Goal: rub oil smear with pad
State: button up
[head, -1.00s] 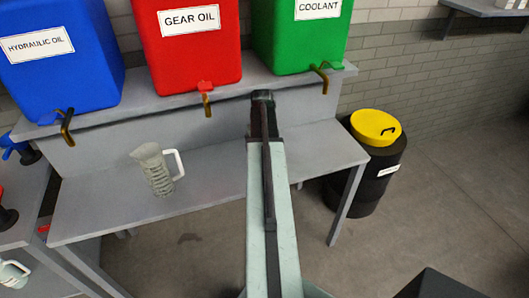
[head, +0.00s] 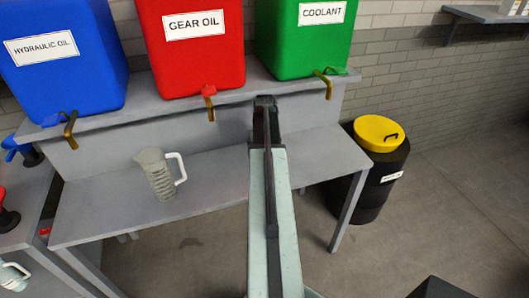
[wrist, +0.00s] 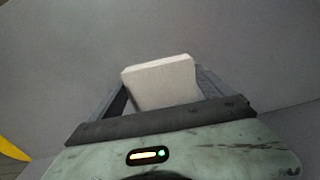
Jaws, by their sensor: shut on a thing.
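My gripper (wrist: 162,84) is shut on a pale, block-like pad (wrist: 158,72) in the wrist view, one finger on each side of it. A plain grey surface fills the view beyond the pad, and I cannot tell whether the pad touches it. In the head view my arm reaches up over the grey bench, and the pad is hidden.
A measuring jug (head: 156,174) stands on the bench (head: 105,205), left of my arm. Blue (head: 65,65), red (head: 192,50) and green (head: 300,40) tanks with taps stand on the shelf behind. A black drum (head: 368,185) with a yellow lid (head: 378,133) stands to the right.

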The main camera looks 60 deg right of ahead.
jog(key=shift+s+a+f, duration=0.15)
jog(key=shift+s+a, duration=0.35)
jog(key=shift+s, duration=0.2)
jog(key=shift+c, duration=0.6)
jog(key=shift+s+a, duration=0.9)
jog(key=shift+s, duration=0.3)
jog(key=shift+s+a, duration=0.75)
jog(key=shift+s, duration=0.3)
jog(key=shift+s+a, duration=0.7)
jog(key=shift+s, duration=0.3)
jog(key=shift+w, duration=0.1)
notch_tip(320, 180, up, 6)
jog(key=p, duration=0.6)
jog(key=shift+r, duration=0.2)
